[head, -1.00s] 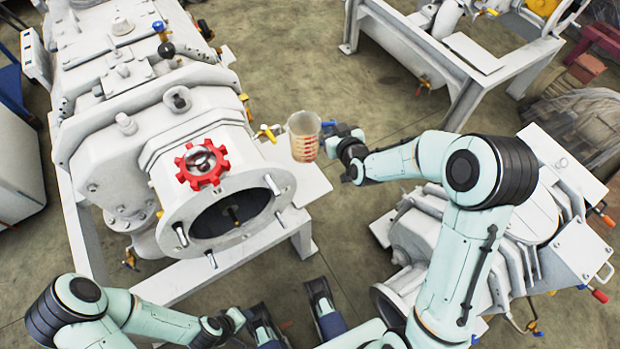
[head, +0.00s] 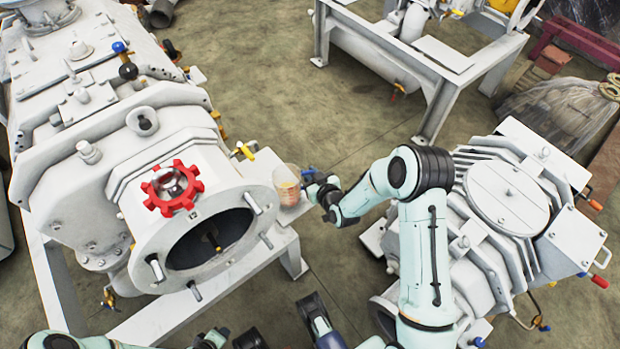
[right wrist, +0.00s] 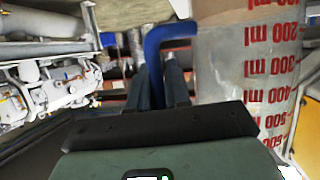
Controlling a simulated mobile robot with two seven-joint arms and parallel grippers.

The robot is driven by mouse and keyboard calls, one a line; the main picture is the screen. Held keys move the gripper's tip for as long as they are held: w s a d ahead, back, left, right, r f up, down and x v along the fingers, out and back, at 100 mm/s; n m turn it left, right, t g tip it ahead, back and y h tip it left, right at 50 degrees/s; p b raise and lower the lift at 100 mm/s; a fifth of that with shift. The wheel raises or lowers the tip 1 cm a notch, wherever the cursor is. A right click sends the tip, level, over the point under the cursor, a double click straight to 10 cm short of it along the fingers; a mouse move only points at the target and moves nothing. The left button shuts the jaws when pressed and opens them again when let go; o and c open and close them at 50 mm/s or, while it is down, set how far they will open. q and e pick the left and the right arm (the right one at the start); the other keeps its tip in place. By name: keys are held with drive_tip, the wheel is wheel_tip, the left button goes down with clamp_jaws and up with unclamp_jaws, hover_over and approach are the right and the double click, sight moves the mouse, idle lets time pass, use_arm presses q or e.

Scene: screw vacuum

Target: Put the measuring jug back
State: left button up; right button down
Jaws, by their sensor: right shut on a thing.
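The measuring jug (head: 289,189) is clear with red markings. It is beside the pump's round flange, over a pale ledge (head: 288,222). I cannot tell whether its base touches the ledge. My right gripper (head: 311,184) is shut on its blue handle, at the jug's right side. In the right wrist view the jug (right wrist: 262,75) fills the right side, its scale upside down, and the blue handle (right wrist: 158,42) sits at the fingers. Only part of my left arm shows at the bottom edge of the head view; its gripper's opening is unclear.
The large white pump (head: 90,150) with a red handwheel (head: 172,188) is close on the jug's left. Another grey machine (head: 510,225) stands at the right. A white frame (head: 430,70) is at the back. Open floor lies between them.

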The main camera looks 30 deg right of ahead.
use_arm(q)
drive_tip(key=shift+w+a+f, duration=0.25)
drive_tip(key=shift+w+f, duration=0.05)
drive_tip(key=shift+f, duration=0.05)
use_arm(e)
wheel_tip(320, 180, down, 2)
drive_tip(key=shift+f, duration=0.1)
drive_tip(key=shift+f+b, duration=0.15)
drive_tip(key=shift+b, duration=0.15)
drive_tip(key=c, duration=1.1)
unclamp_jaws()
use_arm(q)
drive_tip(key=shift+s+f, duration=0.3)
drive_tip(key=shift+r, duration=0.1)
